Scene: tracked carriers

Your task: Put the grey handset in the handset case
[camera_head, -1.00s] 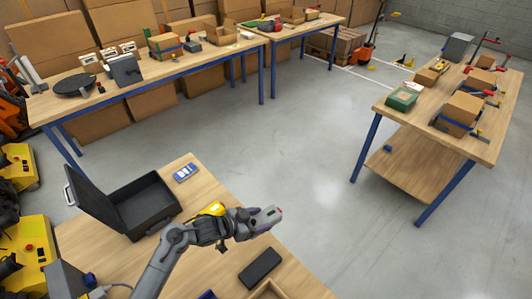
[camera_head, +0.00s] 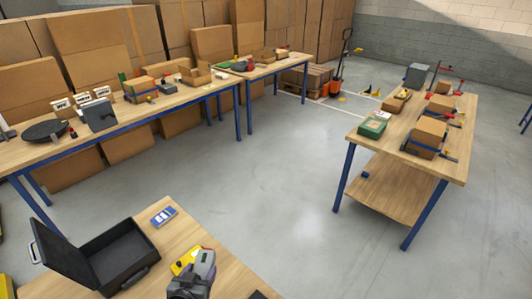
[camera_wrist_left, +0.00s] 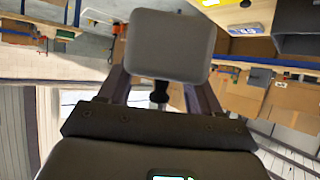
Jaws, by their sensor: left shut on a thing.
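My left gripper (camera_head: 190,285) is shut on the grey handset (camera_head: 203,264), low in the head view. In the left wrist view the handset (camera_wrist_left: 170,45) shows as a rounded grey block between the fingers. The handset case (camera_head: 145,275) is black and stands on the near table, left of my gripper, with its lid open and leaning back to the left. The handset is outside the case, to its right. Its lower part is hidden by the gripper. My right gripper is not in view.
A blue device (camera_head: 164,216) lies on the near table (camera_head: 208,236) behind the case. A yellow object (camera_head: 184,261) sits right beside the handset in the picture. Part of a dark flat object (camera_head: 258,295) shows at the bottom edge. Other loaded tables stand farther off across clear floor.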

